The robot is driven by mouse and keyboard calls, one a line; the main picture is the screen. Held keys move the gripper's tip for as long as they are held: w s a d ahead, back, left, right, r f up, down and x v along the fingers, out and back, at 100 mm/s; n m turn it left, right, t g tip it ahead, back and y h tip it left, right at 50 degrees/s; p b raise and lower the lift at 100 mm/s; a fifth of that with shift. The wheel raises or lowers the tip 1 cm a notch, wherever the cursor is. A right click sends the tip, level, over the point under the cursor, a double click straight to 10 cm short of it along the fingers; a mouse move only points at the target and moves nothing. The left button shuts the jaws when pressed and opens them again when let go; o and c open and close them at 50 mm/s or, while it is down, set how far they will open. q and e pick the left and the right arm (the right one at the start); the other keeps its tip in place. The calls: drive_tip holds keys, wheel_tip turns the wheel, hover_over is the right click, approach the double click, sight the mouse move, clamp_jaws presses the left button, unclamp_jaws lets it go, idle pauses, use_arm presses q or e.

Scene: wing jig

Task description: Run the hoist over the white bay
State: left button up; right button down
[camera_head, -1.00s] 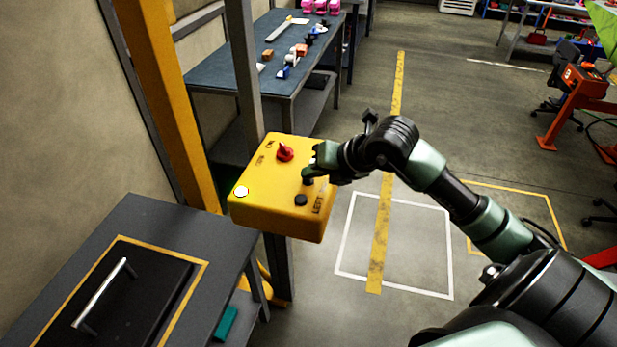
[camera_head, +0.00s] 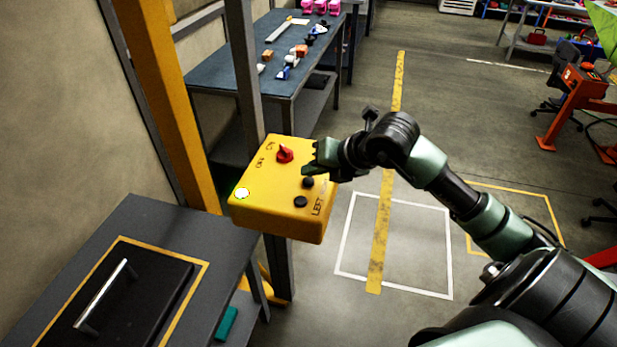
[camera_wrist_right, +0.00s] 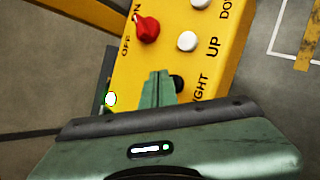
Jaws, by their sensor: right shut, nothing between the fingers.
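A yellow control box (camera_head: 262,212) is fixed to a grey post. It has a red knob (camera_head: 284,154), a lamp (camera_head: 242,193) that looks white with a green tint, and black buttons (camera_head: 300,201). My right gripper (camera_head: 312,164) is shut and empty, its tips just above the button face. In the right wrist view its fingers (camera_wrist_right: 158,88) are together beside a partly hidden black button (camera_wrist_right: 179,83) near the label ending in "IGHT". White buttons (camera_wrist_right: 187,41) show there too. The white bay (camera_head: 410,290) is a white square outline on the floor. I cannot make out the hoist. My left gripper is not in view.
A grey bench (camera_head: 195,230) with a black, handled panel stands at the lower left. A blue-topped table (camera_head: 225,68) with small parts stands behind. A yellow floor stripe (camera_head: 380,245) crosses the white bay, whose visible floor is clear. An orange stand (camera_head: 570,95) is at the right.

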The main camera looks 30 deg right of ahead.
sight(312, 182)
drive_tip(key=shift+r, duration=0.3)
drive_tip(key=shift+r+p, duration=1.55)
drive_tip(key=shift+r, duration=0.95)
